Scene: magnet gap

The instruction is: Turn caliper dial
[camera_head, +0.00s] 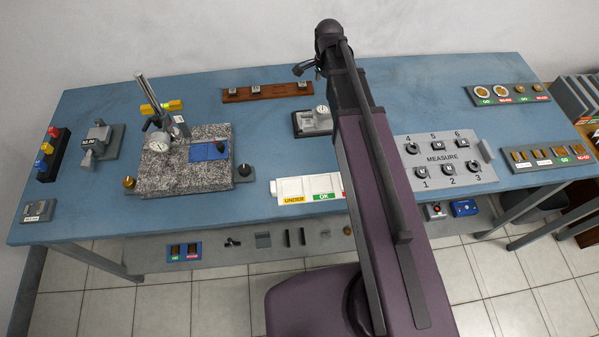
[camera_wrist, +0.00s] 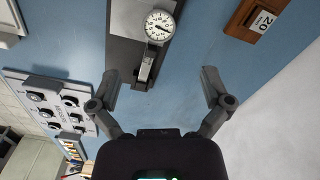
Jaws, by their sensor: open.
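A round white-faced dial (camera_wrist: 160,26) with a dark needle sits on a grey block device with a dark base (camera_wrist: 126,55), at the top of the wrist view. I take this for the caliper dial. In the head view the same device (camera_head: 314,123) stands mid-table, partly hidden behind my arm, with its dial (camera_head: 322,110) at the upper right. My gripper (camera_wrist: 160,82) is open and empty, its two fingers spread wide. The dial lies beyond the fingertips, apart from them. In the head view my gripper (camera_head: 306,69) is above the table's back edge, mostly hidden by my arm.
A brown wooden rack (camera_head: 266,91) with several small blocks stands behind the device. A granite plate (camera_head: 187,177) with another dial gauge (camera_head: 159,145) on a stand is left. A numbered MEASURE panel (camera_head: 443,158) is right.

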